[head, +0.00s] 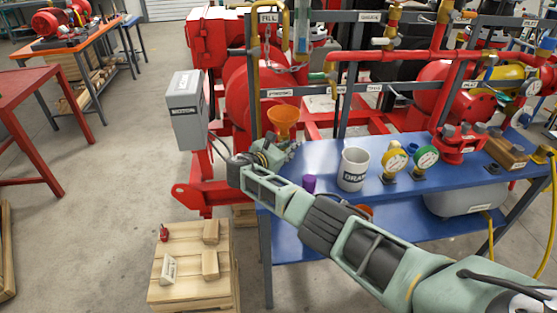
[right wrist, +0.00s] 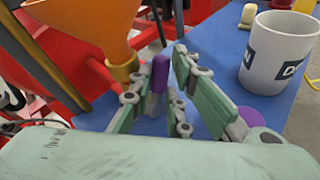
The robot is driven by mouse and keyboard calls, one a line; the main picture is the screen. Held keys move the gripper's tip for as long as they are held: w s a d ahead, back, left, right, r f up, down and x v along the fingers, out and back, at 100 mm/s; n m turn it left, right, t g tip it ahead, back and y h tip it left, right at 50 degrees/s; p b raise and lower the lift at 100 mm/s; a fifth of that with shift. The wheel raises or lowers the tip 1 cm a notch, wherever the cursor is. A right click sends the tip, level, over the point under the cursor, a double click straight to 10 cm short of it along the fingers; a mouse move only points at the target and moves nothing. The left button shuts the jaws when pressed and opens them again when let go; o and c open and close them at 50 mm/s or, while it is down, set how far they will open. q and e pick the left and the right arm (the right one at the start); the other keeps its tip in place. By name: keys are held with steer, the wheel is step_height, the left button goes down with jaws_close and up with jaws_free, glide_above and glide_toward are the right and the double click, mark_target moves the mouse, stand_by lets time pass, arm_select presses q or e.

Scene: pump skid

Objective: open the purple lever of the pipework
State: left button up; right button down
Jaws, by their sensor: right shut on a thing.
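The purple lever (right wrist: 160,75) stands upright between the green fingers of my right gripper (right wrist: 165,92) in the right wrist view. The gripper is shut on it. In the head view my right gripper (head: 279,152) is at the left end of the blue bench, just below the orange funnel (head: 284,117); the lever is hidden there. The funnel also shows close to the left finger in the right wrist view (right wrist: 85,30). How the lever joins the pipework cannot be seen. My left gripper is not in view.
A white DRAIN mug (head: 354,168) and a purple cylinder (head: 309,183) stand on the blue bench (head: 325,152) near my right arm. A grey box (head: 186,110) is left of the gripper. A wooden crate (head: 190,290) stands on the floor.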

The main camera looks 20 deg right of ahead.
arm_select(q)
step_height(320, 180, down, 9)
steer(key=s+d+b, duration=0.1)
steer(key=b, duration=0.6)
arm_select(e)
steer(key=shift+w+a+n+t+h, duration=0.2)
steer(key=shift+a+n+t+h, duration=0.1)
steer(key=shift+a+n+h, duration=0.45)
steer(key=shift+w+a+n+t+h, duration=0.2)
steer(key=shift+a+n+t+h, duration=0.15)
steer(key=shift+n+h, duration=0.55)
arm_select(q)
steer(key=shift+d+r, duration=0.1)
arm_select(e)
steer(key=c, duration=2.1)
jaws_free()
steer(key=o, duration=0.4)
steer(key=shift+a+f, duration=0.1)
steer(key=shift+f, duration=0.05)
arm_select(q)
steer(key=shift+d, duration=0.15)
steer(key=shift+s, duration=0.1)
